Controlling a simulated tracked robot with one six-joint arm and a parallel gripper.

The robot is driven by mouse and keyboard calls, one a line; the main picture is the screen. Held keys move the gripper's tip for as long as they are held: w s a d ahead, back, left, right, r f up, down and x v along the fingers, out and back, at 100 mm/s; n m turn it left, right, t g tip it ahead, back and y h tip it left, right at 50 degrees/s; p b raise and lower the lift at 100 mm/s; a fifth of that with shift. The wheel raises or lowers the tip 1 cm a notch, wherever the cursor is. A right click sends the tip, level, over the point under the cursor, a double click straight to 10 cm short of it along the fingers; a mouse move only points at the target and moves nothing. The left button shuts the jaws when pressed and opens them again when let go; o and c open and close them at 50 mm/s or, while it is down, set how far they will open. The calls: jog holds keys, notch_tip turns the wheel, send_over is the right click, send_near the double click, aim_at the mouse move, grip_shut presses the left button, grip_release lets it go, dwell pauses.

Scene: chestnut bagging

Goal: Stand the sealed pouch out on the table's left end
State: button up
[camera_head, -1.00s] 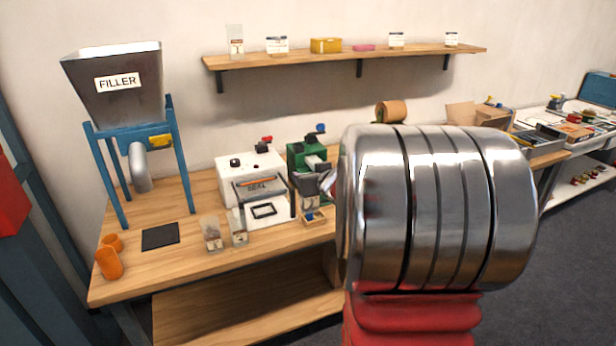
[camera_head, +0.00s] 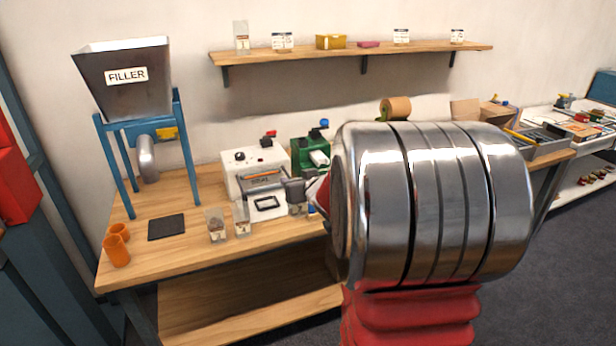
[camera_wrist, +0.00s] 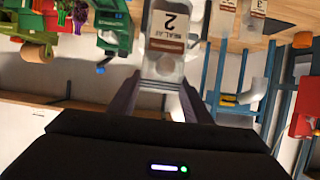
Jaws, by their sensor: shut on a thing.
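My gripper (camera_wrist: 160,92) is shut on a clear pouch (camera_wrist: 165,68) with a white and brown label reading "2", seen in the wrist view. In the head view my gripper (camera_head: 298,190) is small and partly hidden behind my arm, in front of the green machine; the held pouch is hard to make out there. Two similar pouches stand on the table (camera_head: 185,262), one (camera_head: 216,228) left of the other (camera_head: 241,222). The table's left end holds a black mat (camera_head: 166,227) and orange cups (camera_head: 117,252).
The filler (camera_head: 126,76) stands on blue legs at the back left. The white sealer (camera_head: 257,172) and green machine (camera_head: 311,152) stand right of it. A wall shelf (camera_head: 350,56) runs above. Bare wood lies around the mat and along the left front edge.

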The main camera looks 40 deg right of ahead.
jog(key=w+a+f+n+y, duration=0.1)
jog(key=a+f, duration=0.2)
jog(key=a, duration=0.7)
jog(key=w+a+f+n+y, duration=0.1)
jog(key=a+f, duration=0.2)
jog(key=a, duration=0.7)
jog(key=w+a+f+n+y, duration=0.1)
jog(key=a+f, duration=0.3)
jog(key=a, duration=0.7)
jog(key=shift+w+n+t+y, duration=0.3)
jog(key=shift+w+y, duration=0.25)
jog(key=shift+y, duration=0.05)
jog(key=shift+a, duration=0.25)
